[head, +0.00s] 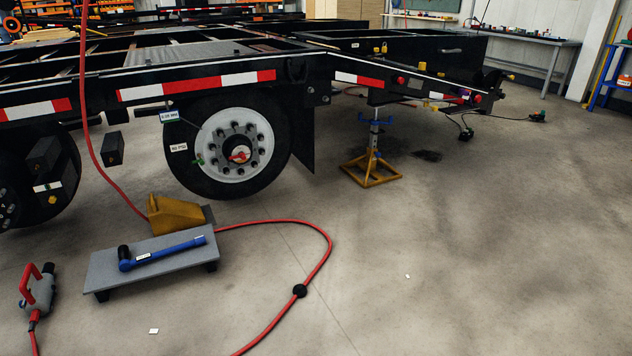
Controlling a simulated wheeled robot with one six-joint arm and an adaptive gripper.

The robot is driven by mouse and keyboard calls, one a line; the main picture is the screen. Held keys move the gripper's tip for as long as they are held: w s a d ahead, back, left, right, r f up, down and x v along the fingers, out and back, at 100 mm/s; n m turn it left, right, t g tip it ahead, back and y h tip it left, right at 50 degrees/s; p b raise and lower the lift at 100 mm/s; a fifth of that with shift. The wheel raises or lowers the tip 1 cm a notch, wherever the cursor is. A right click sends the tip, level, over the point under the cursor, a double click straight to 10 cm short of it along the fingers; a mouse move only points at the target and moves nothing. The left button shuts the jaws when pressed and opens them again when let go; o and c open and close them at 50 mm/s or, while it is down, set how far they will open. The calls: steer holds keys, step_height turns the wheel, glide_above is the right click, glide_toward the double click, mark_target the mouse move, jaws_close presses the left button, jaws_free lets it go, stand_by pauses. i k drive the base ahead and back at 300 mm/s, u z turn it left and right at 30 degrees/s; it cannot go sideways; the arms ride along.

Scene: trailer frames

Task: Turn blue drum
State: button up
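I cannot make out a blue drum in the head view. My gripper is not in view.
A yellow wheel chock (176,214) sits behind the platform. A red hose (326,258) loops across the floor. A grey tool with a red handle (38,290) stands at lower left. The black trailer frame (200,75) spans the back. Right-hand floor is mostly clear.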

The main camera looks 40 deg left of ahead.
mark_target(199, 240)
steer(key=i, duration=1.1)
steer(key=u, duration=2.35)
steer(key=i, duration=0.55)
steer(key=z, duration=0.5)
steer(key=i, duration=1.4)
steer(key=u, duration=0.55)
steer(key=i, duration=0.65)
steer(key=u, duration=0.35)
